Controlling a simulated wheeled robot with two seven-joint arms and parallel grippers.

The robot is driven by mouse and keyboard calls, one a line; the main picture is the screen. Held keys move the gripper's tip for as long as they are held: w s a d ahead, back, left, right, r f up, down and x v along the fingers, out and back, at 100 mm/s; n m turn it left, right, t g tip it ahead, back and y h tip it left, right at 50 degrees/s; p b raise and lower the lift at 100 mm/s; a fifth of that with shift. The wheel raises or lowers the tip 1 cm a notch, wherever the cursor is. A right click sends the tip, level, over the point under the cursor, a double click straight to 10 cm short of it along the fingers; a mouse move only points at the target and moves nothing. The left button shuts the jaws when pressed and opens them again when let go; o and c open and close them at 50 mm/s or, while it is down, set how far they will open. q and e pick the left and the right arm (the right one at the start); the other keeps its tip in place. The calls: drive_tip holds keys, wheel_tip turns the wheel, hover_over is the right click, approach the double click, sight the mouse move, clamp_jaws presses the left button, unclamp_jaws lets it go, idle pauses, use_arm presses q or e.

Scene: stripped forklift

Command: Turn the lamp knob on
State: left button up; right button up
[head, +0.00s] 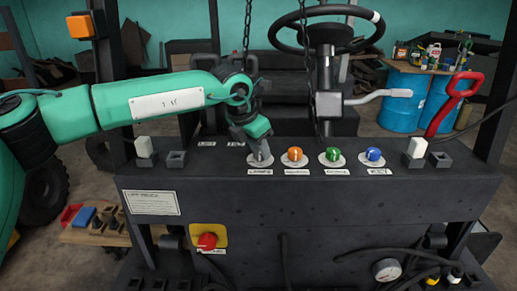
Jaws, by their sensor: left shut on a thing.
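The forklift's dark control panel (310,188) fills the middle of the head view. My left arm comes in from the left, and its gripper (259,152) points down at the leftmost knob of the row. The gripper is shut on that knob, the lamp knob, which is mostly hidden by the fingers. A small label (260,171) lies below it, too blurred to read surely. To its right stand an orange knob (295,154), a green knob (333,154) and a blue knob (374,155), each on a pale round base. My right gripper is not in view.
A black steering wheel (326,49) on its column and hanging chains (247,40) stand behind the panel. A red lever (453,98) rises at the right. A red button (207,241) is on the front face.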

use_arm(q)
drive_tip(key=shift+w+f+m+g+h+b, duration=0.1)
drive_tip(key=shift+f+m+g+h+b, duration=0.05)
drive_tip(key=shift+m+b, duration=0.35)
drive_tip(key=shift+f+m+g+h+b, duration=0.15)
drive_tip(key=shift+m+b, duration=0.25)
drive_tip(key=shift+m, duration=0.2)
drive_tip(key=m+g+b, duration=0.1)
drive_tip(key=m, duration=0.1)
drive_tip(key=shift+r+m, duration=0.15)
drive_tip(key=shift+m, duration=0.15)
drive_tip(key=m+g, duration=0.1)
drive_tip(key=m, duration=0.1)
drive_tip(key=shift+w+m+h, duration=0.1)
drive_tip(key=shift+m+h, duration=0.2)
drive_tip(key=shift+w+r+m+g, duration=0.1)
drive_tip(key=shift+m+g, duration=0.5)
drive_tip(key=shift+m, duration=1.1)
drive_tip(key=o, duration=1)
